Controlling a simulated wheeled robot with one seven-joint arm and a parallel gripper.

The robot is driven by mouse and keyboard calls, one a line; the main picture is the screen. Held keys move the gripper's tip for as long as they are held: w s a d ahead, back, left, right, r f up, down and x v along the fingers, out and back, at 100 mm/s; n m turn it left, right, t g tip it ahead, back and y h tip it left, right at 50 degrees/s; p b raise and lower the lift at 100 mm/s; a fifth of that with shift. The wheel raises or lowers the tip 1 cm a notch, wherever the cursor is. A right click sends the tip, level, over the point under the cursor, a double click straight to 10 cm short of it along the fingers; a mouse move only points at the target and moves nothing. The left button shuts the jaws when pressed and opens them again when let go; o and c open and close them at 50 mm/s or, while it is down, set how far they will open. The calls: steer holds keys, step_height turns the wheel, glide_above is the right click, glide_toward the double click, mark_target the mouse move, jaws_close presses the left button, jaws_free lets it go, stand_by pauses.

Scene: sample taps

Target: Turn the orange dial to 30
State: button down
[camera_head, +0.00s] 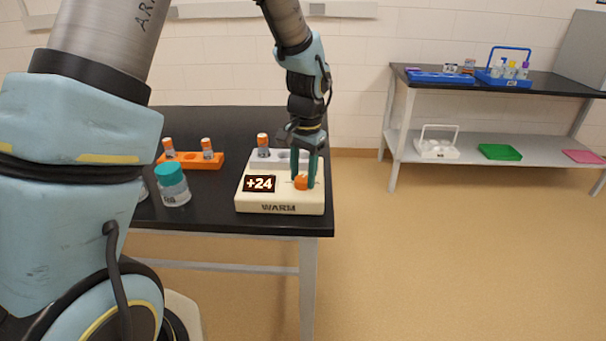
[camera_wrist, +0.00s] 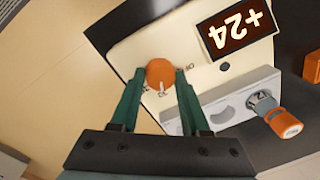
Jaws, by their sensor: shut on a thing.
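The orange dial (camera_head: 301,182) sits on the sloped front of a cream unit marked WARM (camera_head: 280,208). The unit's dark display (camera_head: 259,184) reads +24. My gripper (camera_head: 307,184) reaches down from above with its green fingers on either side of the dial, shut on it. In the wrist view the dial (camera_wrist: 160,73) lies between the fingertips (camera_wrist: 160,76), with a pale pointer mark on it. The display (camera_wrist: 237,30) shows there upside down. Some scale marks around the dial are hidden by the fingers.
A grey rack on the unit holds an orange-capped vial (camera_head: 263,144). To its left stand an orange rack (camera_head: 190,161) with two vials and a teal-lidded jar (camera_head: 172,184). The black table's right edge is close to the unit. A shelf (camera_head: 490,84) with trays stands at the right.

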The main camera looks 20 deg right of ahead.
mark_target(305, 179)
steer(key=shift+c, duration=1.9)
jaws_free()
step_height(305, 179, up, 11)
steer(key=b, duration=0.2)
steer(key=shift+s+d, duration=0.15)
steer(key=shift+s, duration=0.1)
steer(key=shift+f, duration=0.1)
